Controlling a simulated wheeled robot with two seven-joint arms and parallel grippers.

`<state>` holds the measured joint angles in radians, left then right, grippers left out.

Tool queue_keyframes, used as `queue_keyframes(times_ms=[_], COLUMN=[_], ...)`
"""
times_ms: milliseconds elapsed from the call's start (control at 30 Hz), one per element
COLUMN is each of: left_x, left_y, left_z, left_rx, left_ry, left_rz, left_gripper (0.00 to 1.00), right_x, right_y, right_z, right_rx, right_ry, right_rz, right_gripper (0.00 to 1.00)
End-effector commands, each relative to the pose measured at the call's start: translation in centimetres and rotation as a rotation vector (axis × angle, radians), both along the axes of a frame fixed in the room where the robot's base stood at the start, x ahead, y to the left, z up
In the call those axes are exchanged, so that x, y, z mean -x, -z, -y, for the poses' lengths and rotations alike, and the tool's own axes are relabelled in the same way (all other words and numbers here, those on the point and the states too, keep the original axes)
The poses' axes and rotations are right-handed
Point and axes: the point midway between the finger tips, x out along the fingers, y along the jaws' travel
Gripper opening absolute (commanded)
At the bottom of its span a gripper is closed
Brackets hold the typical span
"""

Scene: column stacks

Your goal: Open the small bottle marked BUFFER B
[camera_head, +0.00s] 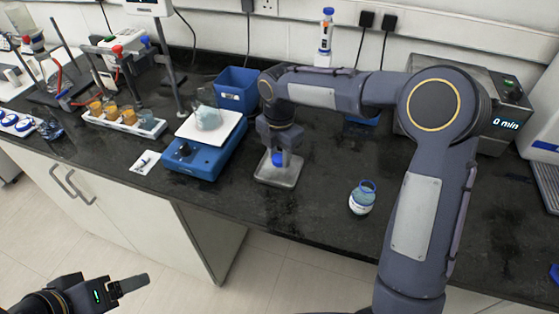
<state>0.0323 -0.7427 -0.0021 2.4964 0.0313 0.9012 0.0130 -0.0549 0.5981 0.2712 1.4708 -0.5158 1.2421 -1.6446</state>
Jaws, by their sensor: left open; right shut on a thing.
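A small bottle (362,199) with a white label stands upright on the black bench, right of the middle. Its mouth looks uncapped, with a blue ring at the neck. The label is too small to read. My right gripper (278,155) points down and is shut on a blue cap (278,159), to the left of the bottle. The cap is over a grey metal tray (275,179); I cannot tell whether it touches the tray. My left gripper (130,285) is open and empty, low at the left, in front of the bench.
A blue balance or stirrer (190,158) with a beaker (208,118) stands left of the tray. A blue bin (238,90) is behind it. A rack of vials (125,120) stands further left. A device reading "0 min" (490,110) is at the back right. The bench around the bottle is clear.

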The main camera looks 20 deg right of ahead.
Motion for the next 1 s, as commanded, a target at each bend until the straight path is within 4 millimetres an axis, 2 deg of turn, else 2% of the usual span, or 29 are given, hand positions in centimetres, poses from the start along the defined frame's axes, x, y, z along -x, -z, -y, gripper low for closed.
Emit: queue_keyframes(times_ms=[233, 600, 633, 700, 800, 1000], left_x=[0.0, 0.0, 0.0, 0.0, 0.0, 0.0], left_y=[-0.1, 0.1, 0.1, 0.0, 0.0, 0.0], left_z=[0.0, 0.0, 0.0, 0.0, 0.0, 0.0], left_rx=[0.0, 0.0, 0.0, 0.0, 0.0, 0.0], left_ry=[0.0, 0.0, 0.0, 0.0, 0.0, 0.0], left_rz=[0.0, 0.0, 0.0, 0.0, 0.0, 0.0], left_gripper=[0.74, 0.74, 0.74, 0.74, 0.74, 0.74], right_x=[-0.4, -0.4, -0.4, -0.4, -0.4, -0.4], right_y=[3.4, 3.9, 3.9, 3.8, 3.8, 3.8], right_z=[0.1, 0.1, 0.1, 0.1, 0.1, 0.1], right_rx=[0.002, 0.001, 0.001, 0.001, 0.001, 0.001], right_ry=[0.001, 0.001, 0.001, 0.001, 0.001, 0.001], right_rz=[-0.003, -0.001, -0.001, -0.001, -0.001, -0.001], right_gripper=[0.05, 0.05, 0.34, 0.43, 0.54, 0.54])
